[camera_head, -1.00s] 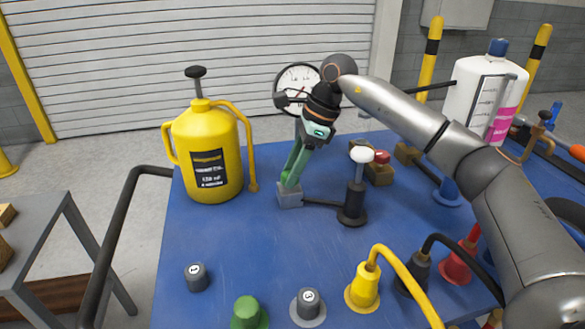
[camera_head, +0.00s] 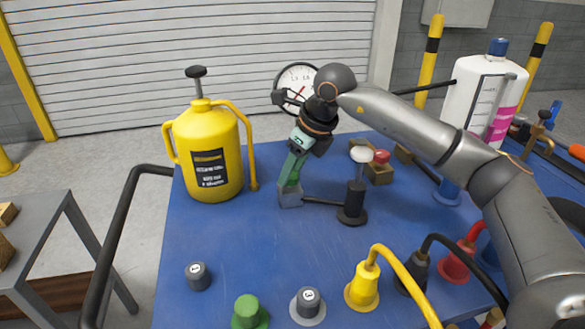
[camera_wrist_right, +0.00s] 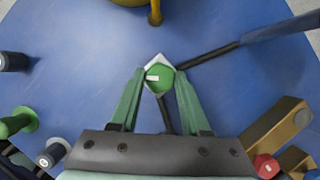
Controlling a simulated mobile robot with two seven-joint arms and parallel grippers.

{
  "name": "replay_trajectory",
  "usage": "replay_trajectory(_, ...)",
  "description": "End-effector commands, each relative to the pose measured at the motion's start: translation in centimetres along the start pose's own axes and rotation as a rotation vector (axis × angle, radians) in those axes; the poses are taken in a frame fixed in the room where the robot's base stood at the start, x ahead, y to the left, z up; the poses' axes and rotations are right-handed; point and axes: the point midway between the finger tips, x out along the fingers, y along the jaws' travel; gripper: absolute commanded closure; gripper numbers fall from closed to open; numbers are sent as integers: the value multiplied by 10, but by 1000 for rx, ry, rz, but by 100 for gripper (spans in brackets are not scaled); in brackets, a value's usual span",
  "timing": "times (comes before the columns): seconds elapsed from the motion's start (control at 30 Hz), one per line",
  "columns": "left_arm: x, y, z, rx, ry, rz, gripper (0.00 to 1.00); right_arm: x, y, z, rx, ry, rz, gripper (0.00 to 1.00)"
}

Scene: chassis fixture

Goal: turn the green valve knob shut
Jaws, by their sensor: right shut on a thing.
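The green valve knob (camera_wrist_right: 159,79) sits on a small grey valve block (camera_head: 290,200) on the blue table. In the wrist view it is round, with a white mark pointing left. My right gripper (camera_head: 291,184) comes down from above, and its green fingers are closed around the knob. In the wrist view the right gripper (camera_wrist_right: 161,84) has one finger on each side of the knob. In the head view the fingers hide most of the knob. My left gripper is not in view.
A yellow jug (camera_head: 209,155) stands left of the valve. A black post with a white top (camera_head: 361,155) stands close on the right, with a pipe from the block. A round gauge (camera_head: 298,82) is behind. Capped posts and a yellow plug (camera_head: 362,290) line the front.

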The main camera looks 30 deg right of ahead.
Motion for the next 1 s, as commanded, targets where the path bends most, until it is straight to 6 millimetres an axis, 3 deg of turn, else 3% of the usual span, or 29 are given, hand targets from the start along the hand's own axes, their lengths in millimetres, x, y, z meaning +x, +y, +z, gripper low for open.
replay_trajectory(0.6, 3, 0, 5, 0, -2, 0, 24, 0, 4, 2, 503, -2, -209, 100)
replay_trajectory(1.0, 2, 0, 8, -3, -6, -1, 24, 0, 4, 2, 671, -1, -277, 100)
